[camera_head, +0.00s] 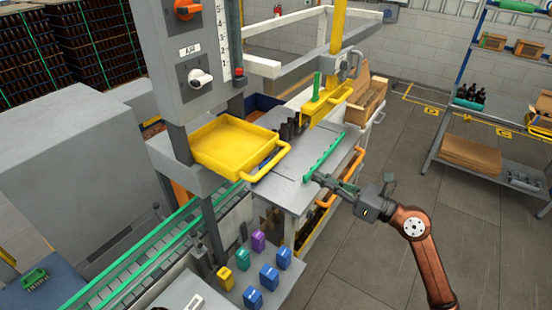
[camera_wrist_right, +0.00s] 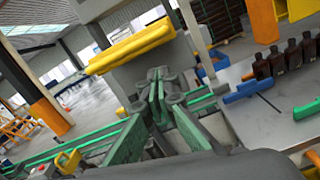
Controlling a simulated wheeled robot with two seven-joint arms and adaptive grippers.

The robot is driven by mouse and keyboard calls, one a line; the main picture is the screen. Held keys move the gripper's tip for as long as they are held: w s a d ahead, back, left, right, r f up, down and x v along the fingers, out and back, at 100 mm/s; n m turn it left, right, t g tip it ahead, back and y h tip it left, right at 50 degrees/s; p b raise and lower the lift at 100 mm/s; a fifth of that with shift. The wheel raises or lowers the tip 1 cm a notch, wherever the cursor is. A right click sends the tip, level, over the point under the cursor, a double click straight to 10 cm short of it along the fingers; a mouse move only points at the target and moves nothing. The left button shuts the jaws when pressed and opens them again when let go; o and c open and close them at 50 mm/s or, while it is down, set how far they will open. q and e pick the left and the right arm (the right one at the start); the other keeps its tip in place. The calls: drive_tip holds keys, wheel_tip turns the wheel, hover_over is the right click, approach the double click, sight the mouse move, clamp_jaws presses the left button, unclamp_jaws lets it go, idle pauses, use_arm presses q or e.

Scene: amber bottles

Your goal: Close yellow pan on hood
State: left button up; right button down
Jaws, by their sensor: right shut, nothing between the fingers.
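The yellow pan (camera_head: 226,147) sticks out from the grey column under the control box in the head view, with its yellow handle (camera_head: 271,163) toward the table. In the right wrist view the pan (camera_wrist_right: 130,45) shows from below its rim level, above and left of my fingers. My right gripper (camera_head: 322,179) is at the right edge of the grey table, beside a green rail and apart from the pan. It also shows in the right wrist view (camera_wrist_right: 157,80), shut and empty. My left gripper is not in view.
Dark bottles (camera_head: 289,131) stand on the grey table (camera_head: 284,190) behind the pan handle. An orange handle (camera_head: 342,187) is close to my right gripper. Coloured blocks (camera_head: 269,276) sit at the front. Open floor lies right, before a shelf (camera_head: 500,105).

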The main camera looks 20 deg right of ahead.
sight(275, 161)
drive_tip(key=w+a+p, duration=0.1)
drive_tip(key=w+a, duration=0.2)
drive_tip(key=w+a+r+n+p, duration=0.1)
drive_tip(key=w+a+p, duration=0.1)
drive_tip(key=w+a, duration=0.1)
drive_tip(key=w+a+n+p, duration=0.1)
drive_tip(key=w+a, duration=0.2)
drive_tip(key=w, duration=0.1)
drive_tip(key=shift+a+r+g+p, duration=0.3)
drive_tip(key=shift+a+r+p, duration=0.05)
drive_tip(key=shift+a+r, duration=0.05)
